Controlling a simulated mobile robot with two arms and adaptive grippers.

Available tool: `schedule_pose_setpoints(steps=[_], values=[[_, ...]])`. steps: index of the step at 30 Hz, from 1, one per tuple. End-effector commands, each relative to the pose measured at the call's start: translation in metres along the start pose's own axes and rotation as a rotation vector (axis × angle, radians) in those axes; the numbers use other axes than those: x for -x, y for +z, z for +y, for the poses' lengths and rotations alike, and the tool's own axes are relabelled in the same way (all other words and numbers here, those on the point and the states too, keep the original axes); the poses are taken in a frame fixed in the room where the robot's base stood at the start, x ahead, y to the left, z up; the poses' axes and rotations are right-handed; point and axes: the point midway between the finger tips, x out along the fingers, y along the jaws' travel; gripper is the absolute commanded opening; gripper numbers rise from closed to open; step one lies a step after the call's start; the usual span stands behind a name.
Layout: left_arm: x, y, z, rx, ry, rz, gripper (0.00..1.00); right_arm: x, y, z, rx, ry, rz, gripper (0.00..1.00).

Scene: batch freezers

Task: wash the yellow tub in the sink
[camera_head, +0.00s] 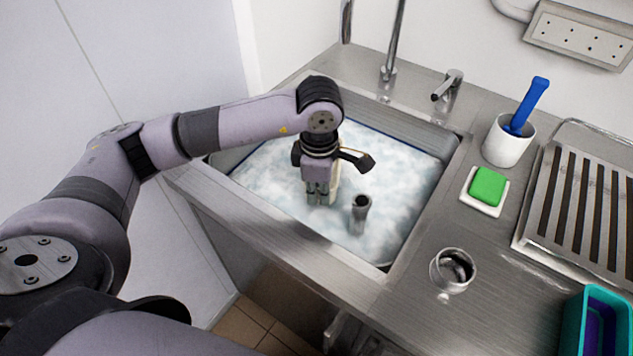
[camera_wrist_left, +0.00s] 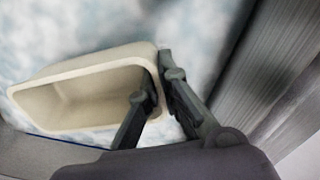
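The tub (camera_wrist_left: 85,78) is pale cream-yellow and shows best in the left wrist view. It lies tilted, with its opening facing the camera, over the foamy water. In the head view, only a cream strip of it (camera_head: 335,182) shows beside my left gripper (camera_head: 318,194). The left gripper points down into the sink (camera_head: 285,224). In the left wrist view, its fingers (camera_wrist_left: 156,82) are closed on the tub's end wall, one inside and one outside. How deep the tub sits in the water is hidden. My right gripper is not in view.
A metal standpipe (camera_head: 360,214) rises from the foam close to the gripper. A tap (camera_head: 388,70) stands behind the sink. On the right counter are a white cup (camera_head: 504,147) with a blue-handled brush, a green sponge (camera_head: 487,186), a metal cup (camera_head: 452,270) and a slatted rack (camera_head: 590,205).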

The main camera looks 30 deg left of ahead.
Motion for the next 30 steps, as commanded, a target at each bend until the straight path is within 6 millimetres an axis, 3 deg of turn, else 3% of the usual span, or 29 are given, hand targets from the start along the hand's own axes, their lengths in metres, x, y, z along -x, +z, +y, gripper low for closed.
schedule_pose_setpoints(steps=[30], values=[[0.085, 0.000, 0.003, 0.000, 0.000, 0.000, 0.00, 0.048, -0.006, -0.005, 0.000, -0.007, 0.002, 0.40]])
